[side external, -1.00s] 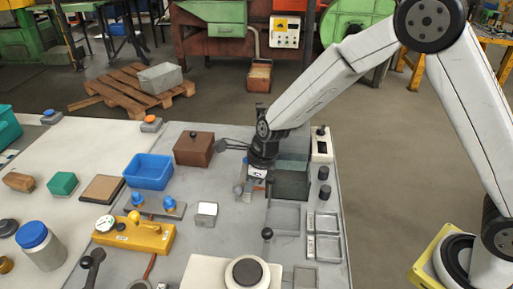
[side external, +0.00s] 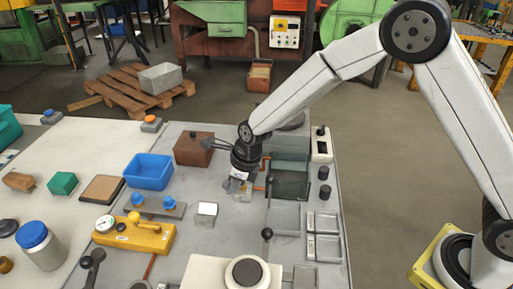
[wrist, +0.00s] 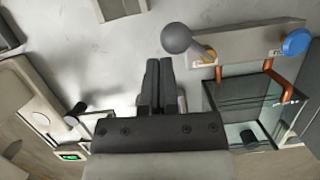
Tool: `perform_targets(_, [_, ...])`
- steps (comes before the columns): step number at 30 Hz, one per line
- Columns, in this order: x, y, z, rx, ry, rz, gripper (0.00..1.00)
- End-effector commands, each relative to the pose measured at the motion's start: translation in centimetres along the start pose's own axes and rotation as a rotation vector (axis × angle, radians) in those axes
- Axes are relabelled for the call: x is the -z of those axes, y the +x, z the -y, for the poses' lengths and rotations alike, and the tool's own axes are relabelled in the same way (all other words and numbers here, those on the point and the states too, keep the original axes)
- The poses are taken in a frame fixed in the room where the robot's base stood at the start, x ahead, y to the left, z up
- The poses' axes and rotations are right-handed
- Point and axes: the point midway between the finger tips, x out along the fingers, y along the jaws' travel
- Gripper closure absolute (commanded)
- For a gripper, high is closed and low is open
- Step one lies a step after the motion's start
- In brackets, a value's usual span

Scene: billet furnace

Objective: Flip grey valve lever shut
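The grey valve lever shows in the wrist view as a round grey ball knob (wrist: 176,38) on a short arm. The arm meets a brass fitting on a grey block (wrist: 245,42); a blue knob (wrist: 296,42) sits at the block's other end. My gripper (wrist: 158,62) has its two dark fingers together, with nothing visible between them. In the wrist view the fingertips lie just below the ball knob; whether they touch it I cannot tell. In the side view my gripper (side external: 238,190) is low beside the valve block, and the lever is hidden or too small to make out.
A glass-walled tank (side external: 290,185) with copper pipes (wrist: 277,82) stands right beside the valve block. A brown box (side external: 193,150) and blue bin (side external: 149,171) are to the left. A black-knobbed upright lever (side external: 267,234) stands in front. Bare bench lies around the white-topped block (side external: 206,213).

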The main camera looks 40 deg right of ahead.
Motion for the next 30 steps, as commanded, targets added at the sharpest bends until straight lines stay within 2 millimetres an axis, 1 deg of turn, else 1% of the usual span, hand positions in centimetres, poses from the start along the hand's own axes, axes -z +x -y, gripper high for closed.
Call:
perform_targets(13, [-2.2,0.7,0.7,0.001,0.000,0.002,1.00])
perform_targets(23, [-3.3,1.0,1.6,0.001,0.002,0.002,1.00])
perform_targets(30, [-3.5,1.1,2.0,0.028,0.088,0.000,1.00])
